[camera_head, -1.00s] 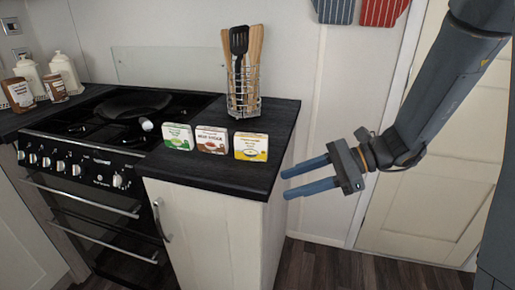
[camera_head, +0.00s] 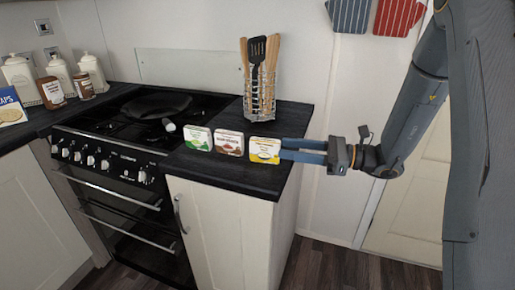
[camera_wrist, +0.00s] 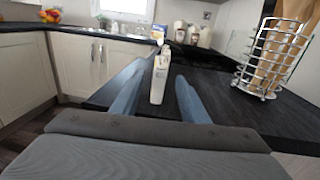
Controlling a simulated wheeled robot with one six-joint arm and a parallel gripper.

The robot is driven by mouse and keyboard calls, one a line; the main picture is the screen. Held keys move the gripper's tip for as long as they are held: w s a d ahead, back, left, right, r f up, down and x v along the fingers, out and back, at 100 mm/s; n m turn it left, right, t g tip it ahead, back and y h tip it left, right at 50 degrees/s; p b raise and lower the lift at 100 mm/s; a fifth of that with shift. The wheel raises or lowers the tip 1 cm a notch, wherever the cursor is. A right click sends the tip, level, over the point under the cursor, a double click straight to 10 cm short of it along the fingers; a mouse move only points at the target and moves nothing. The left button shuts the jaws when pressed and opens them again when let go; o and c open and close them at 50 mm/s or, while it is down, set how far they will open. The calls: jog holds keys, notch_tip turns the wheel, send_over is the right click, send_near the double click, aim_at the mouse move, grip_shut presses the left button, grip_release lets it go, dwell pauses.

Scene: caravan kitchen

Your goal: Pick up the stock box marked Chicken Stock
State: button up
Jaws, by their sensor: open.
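Three small stock boxes stand upright in a row on the dark worktop in the head view: a green-and-white box (camera_head: 198,138), a brown-and-white box (camera_head: 229,142) and a yellow-and-white box (camera_head: 264,151) at the right end. Their print is too small to read surely, so I cannot confirm which says Chicken Stock. My gripper (camera_head: 284,150) is open, level with the yellow box at its right side. In the wrist view the nearest box (camera_wrist: 160,80) is seen edge-on between my open fingers (camera_wrist: 160,76), with gaps on both sides. The other boxes are mostly hidden behind it.
A wire utensil holder (camera_head: 260,98) with wooden and black tools stands behind the boxes; it is right of my fingers in the wrist view (camera_wrist: 268,60). The black stove (camera_head: 130,130) is to the left. The worktop (camera_head: 235,178) in front of the boxes is clear.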

aim_at(250, 143)
jog(key=p+x, duration=0.2)
jog(key=x, duration=0.5)
jog(key=shift+a, duration=0.3)
grip_shut()
